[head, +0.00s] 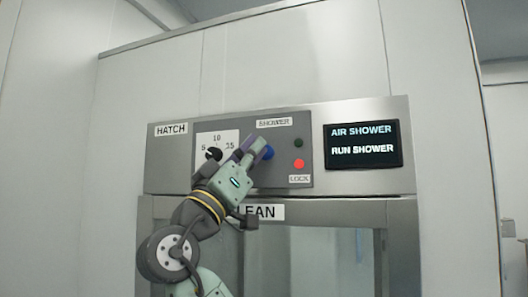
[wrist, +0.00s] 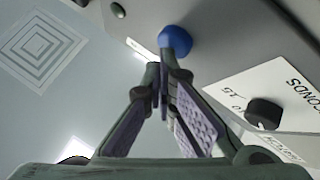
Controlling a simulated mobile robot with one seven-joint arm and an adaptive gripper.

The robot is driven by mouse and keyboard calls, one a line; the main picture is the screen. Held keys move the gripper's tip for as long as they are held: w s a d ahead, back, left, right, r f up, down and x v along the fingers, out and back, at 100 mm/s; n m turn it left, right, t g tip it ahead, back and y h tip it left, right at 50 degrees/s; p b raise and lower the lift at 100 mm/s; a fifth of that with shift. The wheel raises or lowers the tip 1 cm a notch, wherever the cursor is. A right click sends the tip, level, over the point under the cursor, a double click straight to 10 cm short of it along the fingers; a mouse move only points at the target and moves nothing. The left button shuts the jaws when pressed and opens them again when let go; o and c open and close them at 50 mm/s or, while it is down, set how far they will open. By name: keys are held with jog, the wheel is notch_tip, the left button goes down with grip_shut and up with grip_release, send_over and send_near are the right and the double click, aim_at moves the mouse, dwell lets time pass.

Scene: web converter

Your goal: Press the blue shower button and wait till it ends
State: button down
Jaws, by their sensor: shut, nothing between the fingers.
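The blue shower button (head: 268,152) sits on the grey control panel under the SHOWER label (head: 274,122). In the wrist view the round blue button (wrist: 175,41) is just beyond my fingertips. My gripper (head: 257,148) is shut and empty, its tips at the left side of the button in the head view. In the wrist view my gripper's tips (wrist: 166,70) are very near the button; I cannot tell whether they touch it. The display (head: 362,145) reads AIR SHOWER and RUN SHOWER.
A black dial knob (head: 213,154) on a white scale plate is left of my gripper. A dark green lamp (head: 298,143) and a lit red lamp (head: 299,164) above the LOCK label are to the right. A glazed hatch marked CLEAN (head: 268,212) is below.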

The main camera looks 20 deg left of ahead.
jog(key=shift+w, duration=0.25)
jog(key=shift+s, duration=0.1)
dwell(0.3)
jog(key=shift+s+b, duration=0.4)
jog(key=shift+s, duration=0.55)
jog(key=shift+s+b, duration=0.8)
jog(key=shift+s, duration=1.75)
